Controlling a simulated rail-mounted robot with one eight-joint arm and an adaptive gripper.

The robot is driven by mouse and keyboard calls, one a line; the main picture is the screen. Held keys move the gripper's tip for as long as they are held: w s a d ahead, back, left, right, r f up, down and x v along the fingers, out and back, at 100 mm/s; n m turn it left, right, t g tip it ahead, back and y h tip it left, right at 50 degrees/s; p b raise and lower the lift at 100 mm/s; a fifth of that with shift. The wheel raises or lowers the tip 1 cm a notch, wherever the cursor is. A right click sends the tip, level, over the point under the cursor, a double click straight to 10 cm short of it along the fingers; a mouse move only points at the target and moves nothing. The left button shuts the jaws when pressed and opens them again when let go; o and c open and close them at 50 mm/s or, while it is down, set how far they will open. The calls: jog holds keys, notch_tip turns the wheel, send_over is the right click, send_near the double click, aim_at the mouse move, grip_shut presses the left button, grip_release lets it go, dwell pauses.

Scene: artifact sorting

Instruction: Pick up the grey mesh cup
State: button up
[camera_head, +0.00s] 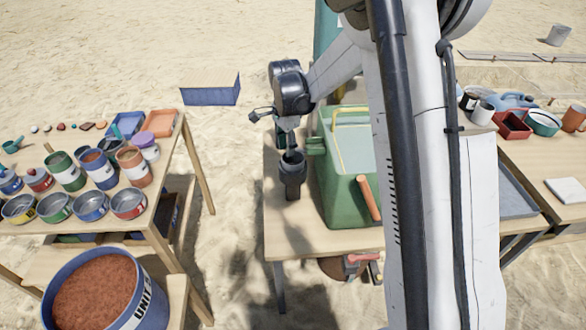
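A dark grey, cup-like object (292,178) is near the left edge of the middle table, left of a green box. It may be the grey mesh cup, but its mesh is too small to make out. My gripper (288,143) points down right above it and overlaps its rim in this view. I cannot tell whether they touch. The fingers are small and dark, so their opening is unclear.
The green box (335,205) with an orange handle (368,197) stands close on the right. My arm hides part of the middle table (290,238). The left table (178,150) holds several paint cans. Sand lies between the tables. A grey bucket (558,36) stands far right.

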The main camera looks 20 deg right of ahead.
notch_tip(320, 180, down, 3)
grip_shut()
dwell(0.4)
